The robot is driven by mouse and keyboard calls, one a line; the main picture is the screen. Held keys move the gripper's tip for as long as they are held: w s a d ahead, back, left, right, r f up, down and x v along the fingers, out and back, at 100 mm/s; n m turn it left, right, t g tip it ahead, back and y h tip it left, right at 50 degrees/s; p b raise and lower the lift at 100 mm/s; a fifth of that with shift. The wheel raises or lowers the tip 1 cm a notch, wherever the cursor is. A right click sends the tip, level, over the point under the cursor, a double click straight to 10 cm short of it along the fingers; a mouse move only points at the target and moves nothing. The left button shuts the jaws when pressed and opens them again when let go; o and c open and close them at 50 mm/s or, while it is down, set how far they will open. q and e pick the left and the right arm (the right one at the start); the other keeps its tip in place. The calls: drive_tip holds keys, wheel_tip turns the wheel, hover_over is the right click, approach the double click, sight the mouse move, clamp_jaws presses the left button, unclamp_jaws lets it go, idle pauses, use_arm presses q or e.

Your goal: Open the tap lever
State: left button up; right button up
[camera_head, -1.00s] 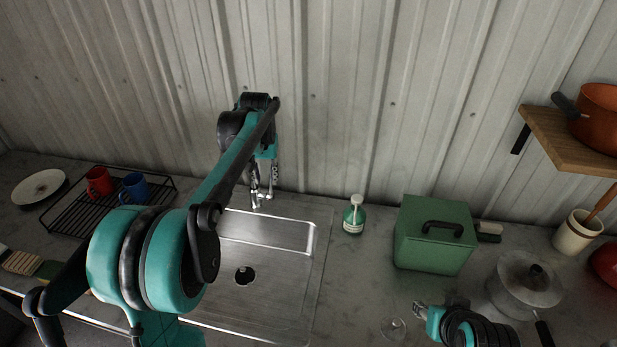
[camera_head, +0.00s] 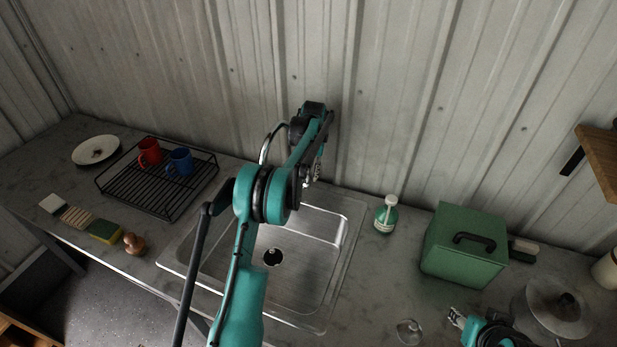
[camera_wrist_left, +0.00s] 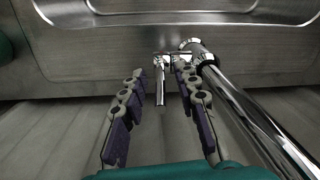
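The chrome tap stands at the back of the metal sink (camera_head: 330,318); its curved spout (camera_head: 266,146) shows left of my left arm in the head view. In the left wrist view the spout (camera_wrist_left: 252,118) runs down to the lower right, beside the right finger. The thin chrome tap lever (camera_wrist_left: 160,82) shows between the two fingers of my left gripper (camera_wrist_left: 163,85). The fingers are apart; I cannot tell whether either touches the lever. In the head view my left gripper (camera_head: 312,174) hides most of the tap's base. My right gripper (camera_head: 457,318) is low at the right, away from the tap.
A black dish rack (camera_head: 150,195) with a red mug (camera_head: 149,151) and a blue mug (camera_head: 179,162) stands left of the sink. A soap bottle (camera_head: 386,214) and a green box (camera_head: 465,245) stand right. A corrugated wall (camera_head: 400,90) is close behind the tap.

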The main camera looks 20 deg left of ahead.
use_arm(q)
drive_tip(key=shift+f, duration=0.7)
clamp_jaws()
